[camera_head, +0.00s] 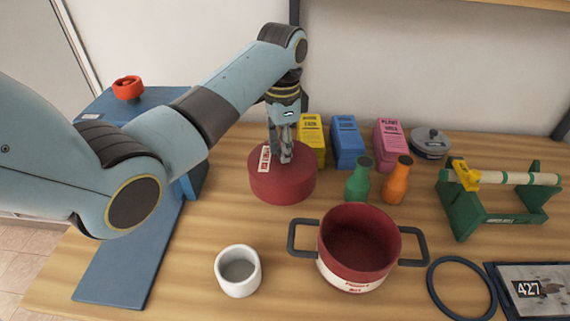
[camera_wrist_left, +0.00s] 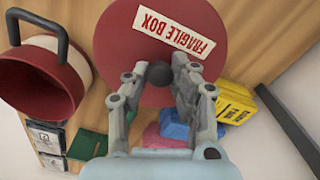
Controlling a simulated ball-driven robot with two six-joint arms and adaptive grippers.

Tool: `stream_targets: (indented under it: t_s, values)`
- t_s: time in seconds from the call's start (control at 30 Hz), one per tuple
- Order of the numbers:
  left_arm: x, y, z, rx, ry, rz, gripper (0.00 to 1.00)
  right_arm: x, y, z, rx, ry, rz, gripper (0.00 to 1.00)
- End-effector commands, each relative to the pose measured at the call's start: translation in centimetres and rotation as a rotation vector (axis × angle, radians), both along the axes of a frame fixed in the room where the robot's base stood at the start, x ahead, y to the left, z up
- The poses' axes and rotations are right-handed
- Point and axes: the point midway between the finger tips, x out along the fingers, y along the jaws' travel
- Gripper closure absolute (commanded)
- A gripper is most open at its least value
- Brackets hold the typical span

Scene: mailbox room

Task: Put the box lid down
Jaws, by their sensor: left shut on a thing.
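The box lid (camera_head: 284,185) is a round dark red lid with a white "FRAGILE BOX" label; it is at the back of the wooden table and also fills much of the left wrist view (camera_wrist_left: 113,42). My left gripper (camera_head: 284,157) points down at its top and is shut on its dark knob (camera_wrist_left: 159,74). I cannot tell whether the lid touches the table. The open red box (camera_head: 335,270), with two dark handles and a white band, stands in front and to the right; its inside looks empty. My right gripper is not in view.
Yellow (camera_head: 313,138), blue (camera_head: 347,142) and pink (camera_head: 389,145) boxes stand behind. Green (camera_head: 358,182) and orange (camera_head: 396,181) bottles stand right of the lid. A white cup (camera_head: 238,271) is in front. A blue stand (camera_head: 135,245) is at left. Bare table (camera_head: 222,215) lies left of the lid.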

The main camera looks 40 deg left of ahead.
Motion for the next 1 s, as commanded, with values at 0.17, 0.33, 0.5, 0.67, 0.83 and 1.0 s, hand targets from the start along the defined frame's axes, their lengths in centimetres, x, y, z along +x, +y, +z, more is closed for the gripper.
stream_targets:
  t_s: [0.17, 0.33, 0.5, 0.67, 0.83, 1.0]
  values:
    - [0.0, 0.0, -1.9, 0.0, 0.001, 0.0, 1.0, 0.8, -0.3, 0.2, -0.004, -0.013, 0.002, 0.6]
    - [0.0, 0.0, -4.3, 0.0, 0.0, 0.001, 1.0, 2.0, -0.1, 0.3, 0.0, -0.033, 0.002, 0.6]
    - [0.1, 0.0, -4.7, 0.0, -0.001, 0.001, 1.0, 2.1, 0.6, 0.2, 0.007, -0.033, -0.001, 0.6]
    - [0.0, 0.0, -4.8, 0.0, -0.001, 0.001, 1.0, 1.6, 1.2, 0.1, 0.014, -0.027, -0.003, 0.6]
    - [0.1, 0.0, -4.9, 0.0, -0.002, 0.001, 0.65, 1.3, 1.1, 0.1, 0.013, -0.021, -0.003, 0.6]
    - [0.1, 0.0, -4.9, 0.0, -0.001, 0.001, 0.53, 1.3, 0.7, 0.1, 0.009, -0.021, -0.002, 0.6]
